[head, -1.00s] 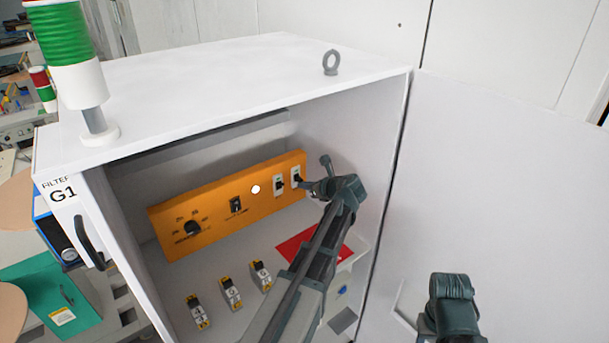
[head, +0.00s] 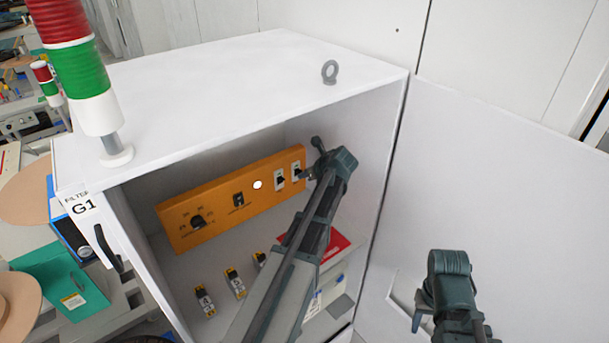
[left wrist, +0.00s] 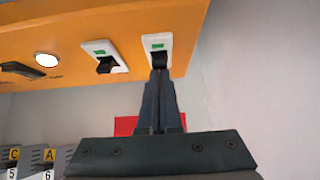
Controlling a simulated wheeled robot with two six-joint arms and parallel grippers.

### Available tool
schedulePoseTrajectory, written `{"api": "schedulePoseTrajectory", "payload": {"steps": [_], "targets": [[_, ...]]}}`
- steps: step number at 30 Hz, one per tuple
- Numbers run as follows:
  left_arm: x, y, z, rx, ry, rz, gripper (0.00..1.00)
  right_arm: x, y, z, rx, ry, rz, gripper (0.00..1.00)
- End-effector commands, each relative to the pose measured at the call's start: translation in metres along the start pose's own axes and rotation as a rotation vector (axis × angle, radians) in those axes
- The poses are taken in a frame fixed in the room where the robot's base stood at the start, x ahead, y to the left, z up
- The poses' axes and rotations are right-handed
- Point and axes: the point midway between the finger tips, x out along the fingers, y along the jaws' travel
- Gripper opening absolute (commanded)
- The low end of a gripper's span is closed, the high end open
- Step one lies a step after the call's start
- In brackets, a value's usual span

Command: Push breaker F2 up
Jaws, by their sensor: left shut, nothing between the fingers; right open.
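The orange panel (head: 225,205) inside the open cabinet carries two white breakers with black levers and green windows. The right-hand breaker (head: 296,168) also shows in the left wrist view (left wrist: 157,42); its lettering is too small to read, so I cannot confirm which is F2. The other breaker (head: 280,180) is just left of it, lever pointing down (left wrist: 100,48). My left gripper (head: 309,173) is shut and empty; its fingertips (left wrist: 159,75) are right at the underside of the right-hand lever, seemingly touching. My right gripper (head: 420,316) is low outside the cabinet, open, its fingers barely visible.
The panel also has a rotary knob (head: 198,221), a black switch (head: 239,199) and a white round lamp (head: 257,185). Small labelled blocks (head: 205,300) stand below. A red item (head: 335,243) lies behind my left arm. The cabinet's right wall (head: 375,150) is close to my left gripper.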

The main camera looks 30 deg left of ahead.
Motion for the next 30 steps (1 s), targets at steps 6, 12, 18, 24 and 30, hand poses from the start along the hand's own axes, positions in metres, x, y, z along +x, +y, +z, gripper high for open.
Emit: {"api": "schedulePoseTrajectory", "payload": {"steps": [6,12,18,24,30], "targets": [[-0.007,0.0,0.009,0.001,-0.003,-0.001,0.0,-0.011,0.001,0.001,0.0,0.0,0.0,0.5],[-0.007,-0.001,0.01,0.002,-0.008,-0.003,0.0,-0.011,0.001,0.001,0.0,0.0,0.0,0.5],[-0.009,-0.001,0.011,0.001,-0.007,-0.003,0.0,-0.013,0.001,0.001,-0.001,-0.001,0.0,0.5],[-0.024,-0.001,0.015,0.002,-0.006,-0.003,0.0,-0.026,0.002,0.002,-0.002,-0.001,0.0,0.5],[-0.053,0.001,0.019,-0.001,0.002,0.0,0.0,-0.05,0.005,0.004,-0.005,-0.002,0.0,0.5]]}}
